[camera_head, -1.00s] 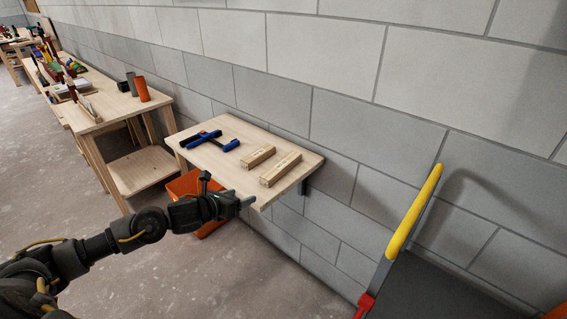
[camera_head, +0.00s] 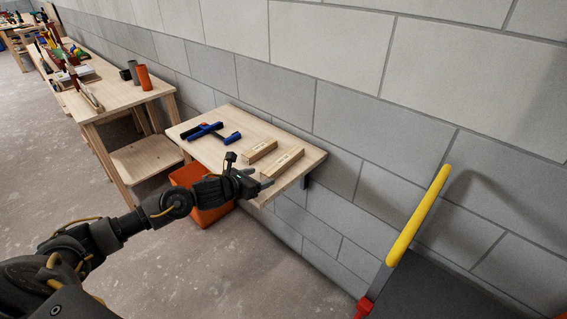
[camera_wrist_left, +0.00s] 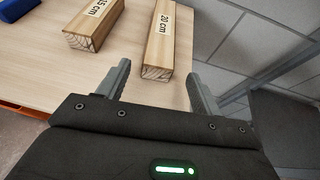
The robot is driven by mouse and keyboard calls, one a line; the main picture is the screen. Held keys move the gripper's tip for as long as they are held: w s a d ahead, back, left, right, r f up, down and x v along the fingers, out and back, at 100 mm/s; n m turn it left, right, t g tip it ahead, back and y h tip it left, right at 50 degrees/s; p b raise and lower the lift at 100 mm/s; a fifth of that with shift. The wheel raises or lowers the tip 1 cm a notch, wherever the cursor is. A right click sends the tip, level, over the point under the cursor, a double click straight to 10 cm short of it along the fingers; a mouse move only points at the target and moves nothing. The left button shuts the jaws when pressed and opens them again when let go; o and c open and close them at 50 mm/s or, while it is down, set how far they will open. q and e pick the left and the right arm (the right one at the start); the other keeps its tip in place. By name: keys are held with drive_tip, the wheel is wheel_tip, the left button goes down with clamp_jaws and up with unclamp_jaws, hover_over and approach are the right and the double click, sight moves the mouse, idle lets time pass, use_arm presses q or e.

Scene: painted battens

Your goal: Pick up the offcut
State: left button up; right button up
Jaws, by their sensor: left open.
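Two pale wooden offcuts lie side by side on a wall-mounted wooden shelf (camera_head: 205,146). The shorter one (camera_head: 259,151) is labelled 15 cm in the left wrist view (camera_wrist_left: 90,26). The longer one (camera_head: 282,162) is labelled 20 cm in the left wrist view (camera_wrist_left: 160,40). My left gripper (camera_head: 264,184) is open and empty at the shelf's front edge. In the left wrist view its two fingers (camera_wrist_left: 158,78) point at the near end of the 20 cm piece, which lies just ahead, between their lines. My right gripper is not in view.
A blue and black clamp (camera_head: 212,132) lies on the shelf, left of the offcuts. An orange crate (camera_head: 208,214) stands on the floor below. A block wall is behind. A cart with a yellow handle (camera_head: 418,216) stands at right.

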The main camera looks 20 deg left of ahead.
sight(265, 174)
use_arm(q)
drive_tip(key=shift+w, duration=0.4)
drive_tip(key=p+x, duration=0.1)
drive_tip(key=x, duration=0.2)
drive_tip(key=shift+w+f+p, duration=0.15)
drive_tip(key=shift+w+p, duration=0.2)
drive_tip(key=shift+w+d+f, duration=0.15)
drive_tip(key=shift+w+f, duration=0.05)
drive_tip(key=shift+w, duration=0.1)
drive_tip(key=c, duration=1.1)
